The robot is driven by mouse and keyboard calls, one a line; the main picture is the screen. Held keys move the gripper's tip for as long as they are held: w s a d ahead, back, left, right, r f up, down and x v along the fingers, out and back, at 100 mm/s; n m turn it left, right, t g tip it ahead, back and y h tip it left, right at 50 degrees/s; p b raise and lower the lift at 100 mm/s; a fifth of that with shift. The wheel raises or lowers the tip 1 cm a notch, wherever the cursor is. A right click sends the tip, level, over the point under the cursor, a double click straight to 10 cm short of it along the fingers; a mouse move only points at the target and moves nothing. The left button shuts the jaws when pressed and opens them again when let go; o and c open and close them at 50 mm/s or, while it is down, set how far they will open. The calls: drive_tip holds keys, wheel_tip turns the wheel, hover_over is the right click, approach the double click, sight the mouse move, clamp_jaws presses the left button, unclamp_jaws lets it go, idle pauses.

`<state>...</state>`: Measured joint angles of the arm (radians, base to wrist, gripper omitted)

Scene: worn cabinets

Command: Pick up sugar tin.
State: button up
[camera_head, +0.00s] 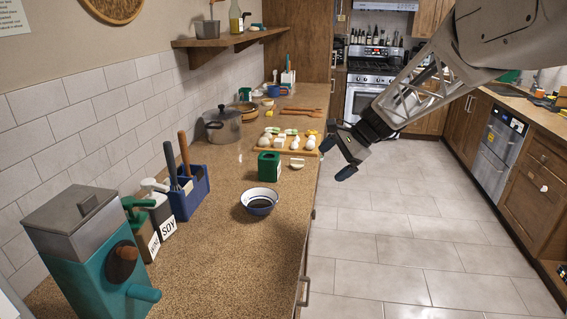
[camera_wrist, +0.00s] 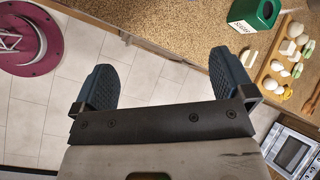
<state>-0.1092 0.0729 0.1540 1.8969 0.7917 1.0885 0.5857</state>
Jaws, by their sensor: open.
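The sugar tin is a green, open-topped box (camera_head: 268,166) standing upright on the speckled counter, behind the white bowl and in front of the cutting board. In the wrist view the sugar tin (camera_wrist: 264,17) is at the top right, with a white label on its side. My gripper (camera_head: 336,160) is open and empty, to the right of the tin, out past the counter's edge over the floor. In the wrist view my gripper (camera_wrist: 162,62) has its two dark blue fingers wide apart, with only floor tiles and the counter's edge between them. The tin is outside the fingers.
A white piece (camera_head: 297,164) lies right beside the tin. A cutting board (camera_head: 262,150) with eggs and pale pieces is behind it. A bowl (camera_head: 259,209) stands in front. A pot (camera_head: 222,134) and a blue caddy (camera_head: 190,204) are left. The front counter (camera_head: 240,270) is clear.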

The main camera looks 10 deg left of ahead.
drive_tip(key=w+a+f+m+y, duration=0.2)
drive_tip(key=w+a+f, duration=0.15)
drive_tip(key=w, duration=0.35)
drive_tip(key=w+a+f+m+y, duration=0.1)
drive_tip(key=w+a+f+m, duration=0.15)
drive_tip(key=w+a, duration=0.4)
drive_tip(key=m+y, duration=0.3)
approach(279, 165)
drive_tip(key=x, duration=0.4)
drive_tip(key=shift+s+a+r, duration=0.1)
drive_tip(key=shift+a, duration=0.25)
drive_tip(key=shift+x, duration=1.25)
drive_tip(key=shift+a, duration=0.1)
drive_tip(key=shift+f+x, duration=0.2)
drive_tip(key=shift+x, duration=2.35)
drive_tip(key=shift+c, duration=0.2)
